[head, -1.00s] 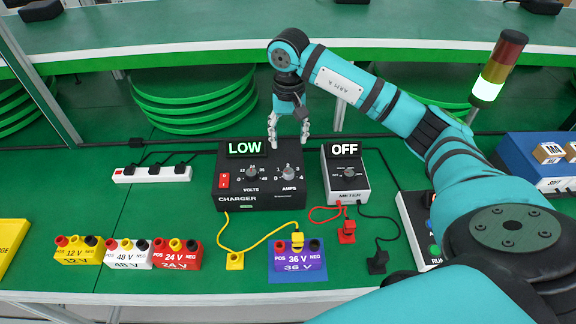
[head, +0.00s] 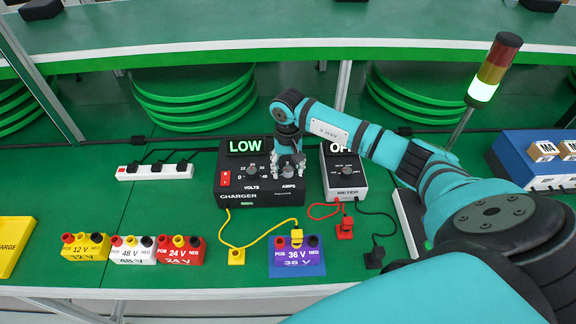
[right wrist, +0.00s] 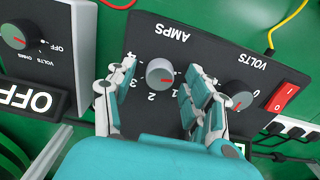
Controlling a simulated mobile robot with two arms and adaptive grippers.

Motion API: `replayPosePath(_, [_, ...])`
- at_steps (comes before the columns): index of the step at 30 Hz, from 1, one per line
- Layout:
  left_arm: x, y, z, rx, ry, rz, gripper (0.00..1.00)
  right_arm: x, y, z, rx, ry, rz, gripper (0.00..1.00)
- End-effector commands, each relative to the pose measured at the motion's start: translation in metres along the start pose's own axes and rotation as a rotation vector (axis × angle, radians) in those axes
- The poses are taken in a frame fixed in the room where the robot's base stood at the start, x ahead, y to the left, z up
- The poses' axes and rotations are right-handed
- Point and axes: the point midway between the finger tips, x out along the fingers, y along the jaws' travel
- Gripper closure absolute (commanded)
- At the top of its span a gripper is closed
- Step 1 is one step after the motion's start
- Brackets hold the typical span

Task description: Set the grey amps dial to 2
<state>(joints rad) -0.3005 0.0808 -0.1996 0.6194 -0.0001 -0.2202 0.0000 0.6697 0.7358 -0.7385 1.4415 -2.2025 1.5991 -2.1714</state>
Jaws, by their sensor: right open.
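The grey amps dial (right wrist: 160,73) sits on the black charger (head: 258,196), to the right of the volts dial (head: 254,171). In the right wrist view the panel appears upside down. The dial's red mark points right and slightly down, to the low side of the 2 (right wrist: 152,97); the lowest scale marks are partly hidden by a finger. My right gripper (head: 288,165) is open, with one finger on each side of the dial. Gaps show between the fingers and the dial in the right wrist view. My left gripper is not in view.
The charger display (head: 245,146) reads LOW. The meter (head: 345,182) stands just right of the charger, its display partly covered by my arm. The red switch (right wrist: 282,97) is beside the volts dial. Yellow cable (head: 262,240) runs in front.

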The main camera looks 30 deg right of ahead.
Motion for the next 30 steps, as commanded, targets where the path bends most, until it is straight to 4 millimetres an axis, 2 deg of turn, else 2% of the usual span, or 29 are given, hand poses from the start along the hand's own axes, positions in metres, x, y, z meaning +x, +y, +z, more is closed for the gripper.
replayPosePath(2, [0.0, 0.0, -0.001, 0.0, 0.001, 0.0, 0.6, 0.0, 0.0, 0.0, 0.0, 0.0, 0.0, 0.53])
replayPosePath(13, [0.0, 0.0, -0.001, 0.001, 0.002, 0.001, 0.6, -0.001, 0.0, 0.0, 0.0, 0.0, 0.0, 1.0])
replayPosePath(23, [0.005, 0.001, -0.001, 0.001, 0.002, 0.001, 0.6, 0.001, 0.0, 0.0, 0.043, 0.0, 0.0, 1.0])
replayPosePath(30, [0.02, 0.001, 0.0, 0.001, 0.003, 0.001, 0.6, 0.002, 0.0, -0.001, 0.185, 0.001, 0.0, 1.0])
